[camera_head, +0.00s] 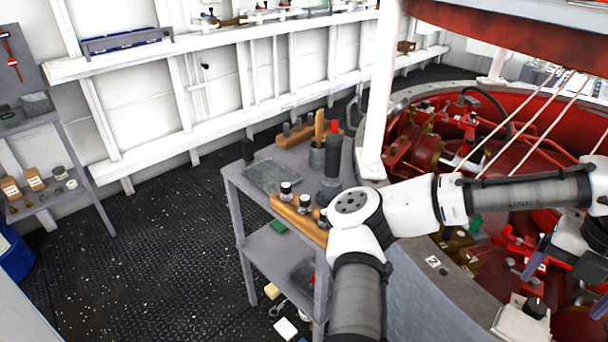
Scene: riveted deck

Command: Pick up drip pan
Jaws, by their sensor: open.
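A shallow, flat grey rectangular tray (272,176), which looks like the drip pan, lies on the top of the grey metal table (232,178), toward its left back part. My gripper (568,284) is at the far right edge of the view, over the red machinery and well away from the tray. Its dark fingers look spread apart, with nothing seen between them. Part of the gripper is cut off by the frame edge. My arm crosses in front of the table's right side and hides part of it.
Wooden blocks with dark knobs (298,206), a dark cylinder (332,160) and a small pot (317,158) stand near the tray. A white post (379,90) rises behind the table. Open dark deck (150,240) lies to the left.

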